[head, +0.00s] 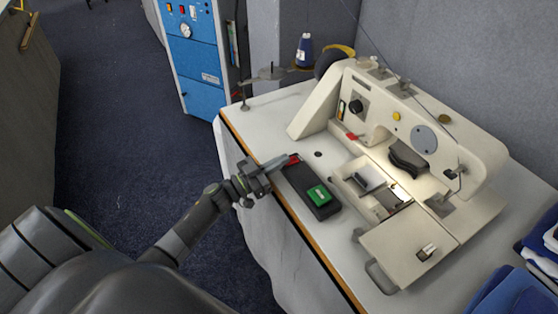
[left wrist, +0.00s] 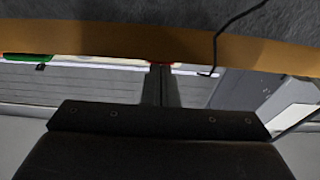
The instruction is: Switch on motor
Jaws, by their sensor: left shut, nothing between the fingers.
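A black switch box (head: 311,188) lies on the white table at its left edge. It carries a green button (head: 318,194) on its nearer end and a red button (head: 292,159) on its farther end. My left gripper (head: 282,161) is shut and empty, its fingertips at the red end of the box; I cannot tell whether they touch it. In the left wrist view the closed fingers (left wrist: 160,82) show in the middle, with a bit of red at their tips. The green button (left wrist: 25,57) shows at the left there. My right gripper is in neither view.
A cream sewing machine (head: 400,140) stands on the table (head: 262,118) right of the switch box. A thread stand with a blue spool (head: 304,50) is behind. Blue cloth (head: 515,292) lies at the lower right. A blue cabinet (head: 192,62) stands beyond; the floor left is clear.

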